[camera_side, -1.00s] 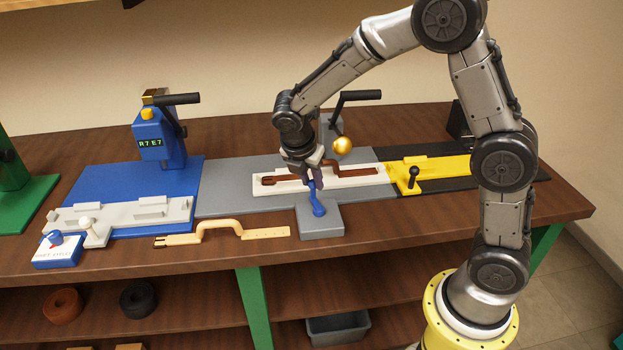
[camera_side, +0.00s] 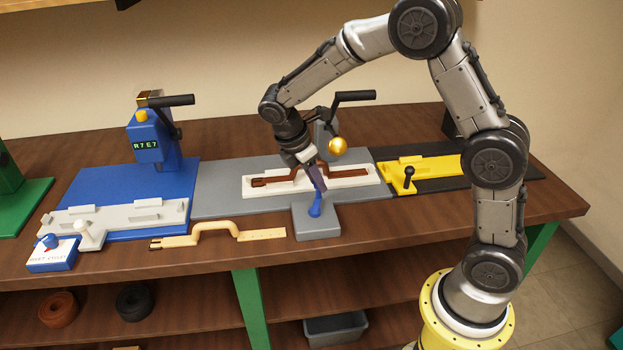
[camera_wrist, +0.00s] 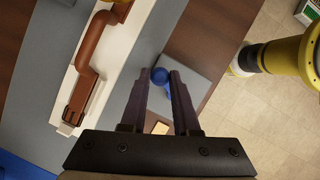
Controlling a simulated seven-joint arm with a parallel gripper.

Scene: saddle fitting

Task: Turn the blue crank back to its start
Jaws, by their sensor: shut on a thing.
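The blue crank (camera_side: 315,208) stands on a small grey block (camera_side: 328,226) at the front of the grey plate. My gripper (camera_side: 316,184) is tilted over it, with its dark fingers shut on the crank's upper part. In the wrist view, a blue round part of the crank (camera_wrist: 159,75) shows between and just past the fingertips (camera_wrist: 166,80). The held part is mostly hidden by the fingers. Behind the gripper, a brown strap with a raised loop (camera_side: 275,181) lies on a white bed (camera_side: 354,181).
A yellow fixture (camera_side: 430,171) is to the right. A blue press (camera_side: 152,140) is on the left. A tan strap (camera_side: 215,236) lies in front.

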